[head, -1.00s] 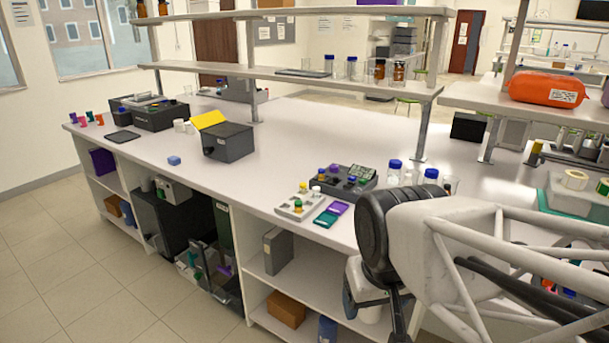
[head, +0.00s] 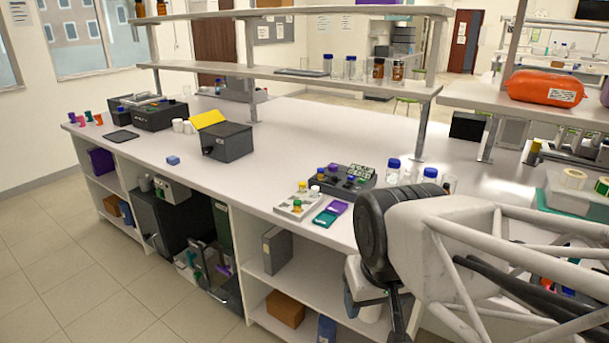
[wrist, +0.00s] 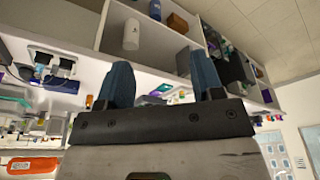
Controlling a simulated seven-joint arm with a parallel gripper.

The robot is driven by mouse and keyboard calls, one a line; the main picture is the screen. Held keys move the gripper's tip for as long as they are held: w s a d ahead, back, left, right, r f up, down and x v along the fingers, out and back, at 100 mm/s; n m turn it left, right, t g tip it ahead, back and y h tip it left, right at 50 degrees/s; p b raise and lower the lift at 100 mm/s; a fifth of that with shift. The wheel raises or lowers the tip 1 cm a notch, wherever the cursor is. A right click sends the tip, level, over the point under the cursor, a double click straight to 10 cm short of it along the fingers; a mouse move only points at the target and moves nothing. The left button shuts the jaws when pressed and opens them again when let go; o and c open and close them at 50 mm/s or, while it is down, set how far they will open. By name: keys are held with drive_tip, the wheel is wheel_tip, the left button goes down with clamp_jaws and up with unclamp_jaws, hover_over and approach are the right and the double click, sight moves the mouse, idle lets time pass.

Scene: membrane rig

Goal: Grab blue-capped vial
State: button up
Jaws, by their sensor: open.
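A dark rig (head: 347,182) on the bench holds several small capped vials. A small blue cap (head: 351,179) shows among them, but it is too small to tell its shape. Two larger bottles with blue caps, the left one (head: 392,173) and the right one (head: 430,176), stand just right of the rig. My gripper (wrist: 162,80) is open and empty in the wrist view, its two blue-grey fingers apart. That view looks upside down toward the bench front and shelves. In the head view my arm covers the lower right, and my fingers cannot be made out clearly.
A pale grey rack (head: 298,207) with a few capped vials sits in front of the rig, beside purple and teal cases (head: 326,218). A black box (head: 226,142) stands farther left. An overhead shelf (head: 300,76) spans the bench. The bench between box and rack is mostly clear.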

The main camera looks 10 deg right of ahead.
drive_tip(key=shift+w, duration=0.1)
drive_tip(key=w+d+r+n+t+h, duration=0.1)
drive_tip(key=w+d+n+h, duration=0.3)
drive_tip(key=w, duration=0.8)
drive_tip(key=w+d+r+n+t+h, duration=0.1)
drive_tip(key=w+d+n, duration=0.3)
drive_tip(key=w, duration=0.9)
drive_tip(key=w+d+n+t+h, duration=0.1)
drive_tip(key=w+d+n+h, duration=0.15)
drive_tip(key=w+n, duration=0.65)
drive_tip(key=n+t, duration=0.6)
drive_tip(key=n, duration=0.6)
approach(320, 170)
drive_tip(key=x, duration=0.3)
drive_tip(key=shift+w+a+r, duration=0.1)
drive_tip(key=shift+w, duration=0.05)
drive_tip(key=shift+x, duration=1.3)
drive_tip(key=shift+x, duration=2.55)
